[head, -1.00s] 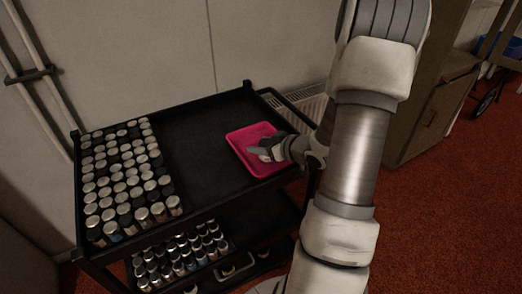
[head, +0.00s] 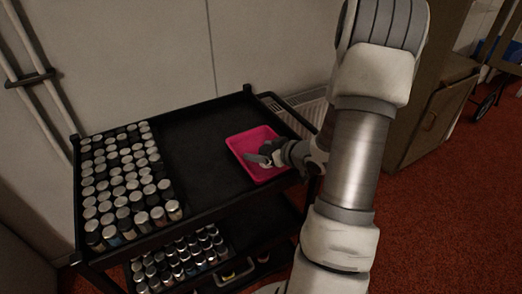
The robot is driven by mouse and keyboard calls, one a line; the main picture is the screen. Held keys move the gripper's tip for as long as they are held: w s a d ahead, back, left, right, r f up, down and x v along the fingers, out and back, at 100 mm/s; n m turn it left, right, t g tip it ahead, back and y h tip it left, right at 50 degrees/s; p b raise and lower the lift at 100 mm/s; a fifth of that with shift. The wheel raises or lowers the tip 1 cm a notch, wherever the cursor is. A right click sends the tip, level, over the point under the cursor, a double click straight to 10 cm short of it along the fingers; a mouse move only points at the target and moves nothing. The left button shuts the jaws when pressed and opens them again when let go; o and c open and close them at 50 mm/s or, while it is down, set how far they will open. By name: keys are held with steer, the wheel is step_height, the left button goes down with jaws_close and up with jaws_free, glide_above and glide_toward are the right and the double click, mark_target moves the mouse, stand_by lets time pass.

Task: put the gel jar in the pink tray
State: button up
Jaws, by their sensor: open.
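The pink tray (head: 242,141) lies on the right part of the black cart's top shelf. My gripper (head: 259,158) is at the tray, its fingers over the tray's floor. The jaws are open. They are small and dark here, and I cannot see a jar between them. The gripper and wrist hide the tray's right part. I cannot tell which container is the gel jar; many similar jars with silver or dark lids (head: 122,184) stand packed on the left of the top shelf.
The black cart's top shelf (head: 190,140) is bare between the jars and the tray. More jars (head: 185,258) and a small pale tray (head: 233,273) are on the lower shelf. A wall is behind, and a brown cabinet (head: 432,120) stands to the right on red carpet.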

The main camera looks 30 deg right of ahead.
steer(key=p+v, duration=0.4)
steer(key=v, duration=0.8)
steer(key=shift+a, duration=0.1)
steer(key=shift+w, duration=0.1)
